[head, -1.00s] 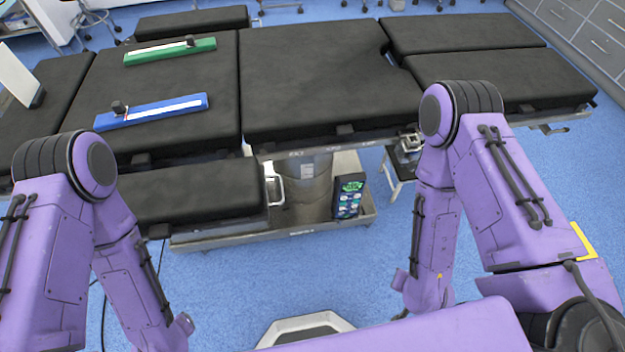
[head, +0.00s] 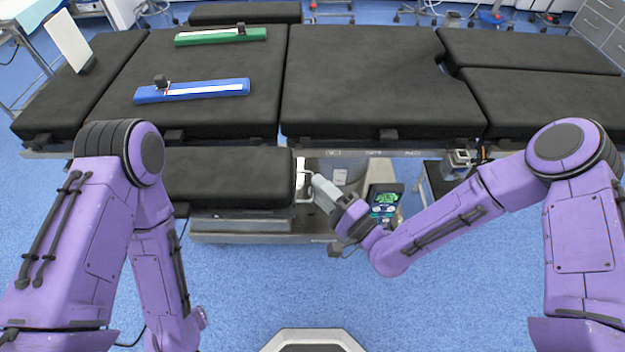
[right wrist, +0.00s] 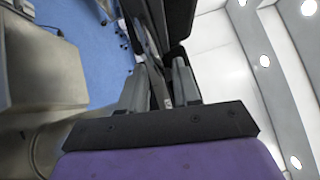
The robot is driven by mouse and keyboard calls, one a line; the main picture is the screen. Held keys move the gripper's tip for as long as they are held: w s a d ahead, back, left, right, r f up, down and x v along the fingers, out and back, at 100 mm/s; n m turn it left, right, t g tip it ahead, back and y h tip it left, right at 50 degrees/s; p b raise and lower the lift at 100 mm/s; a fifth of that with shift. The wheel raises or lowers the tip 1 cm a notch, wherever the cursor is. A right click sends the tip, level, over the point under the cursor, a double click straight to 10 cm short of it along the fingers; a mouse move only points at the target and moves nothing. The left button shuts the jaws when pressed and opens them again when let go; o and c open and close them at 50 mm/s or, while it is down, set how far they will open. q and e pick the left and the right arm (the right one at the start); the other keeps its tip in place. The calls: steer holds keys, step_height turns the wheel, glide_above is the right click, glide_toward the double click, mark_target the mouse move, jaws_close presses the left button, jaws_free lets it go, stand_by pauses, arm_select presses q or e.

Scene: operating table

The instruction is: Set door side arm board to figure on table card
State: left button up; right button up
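The near arm board (head: 225,178), a black pad, juts from the front of the operating table (head: 375,85). A far arm board (head: 245,12) shows behind the table; I cannot tell which is the door side one. A white card (head: 68,42) stands at the table's left end; its figure cannot be read. My right gripper (head: 312,190) is at the white handle (head: 301,178) by the near board's right end. In the right wrist view its fingers (right wrist: 158,85) stand apart with dark parts between and beyond them; contact is unclear. My left gripper is out of view.
A blue scale bar (head: 195,91) with a dark slider lies on the table, and a green one (head: 220,36) lies behind it. A dark device with a green display (head: 385,200) stands on the table's base. Blue floor in front is clear.

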steer(key=shift+x, duration=1.4)
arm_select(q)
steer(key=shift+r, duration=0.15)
arm_select(e)
jaws_close()
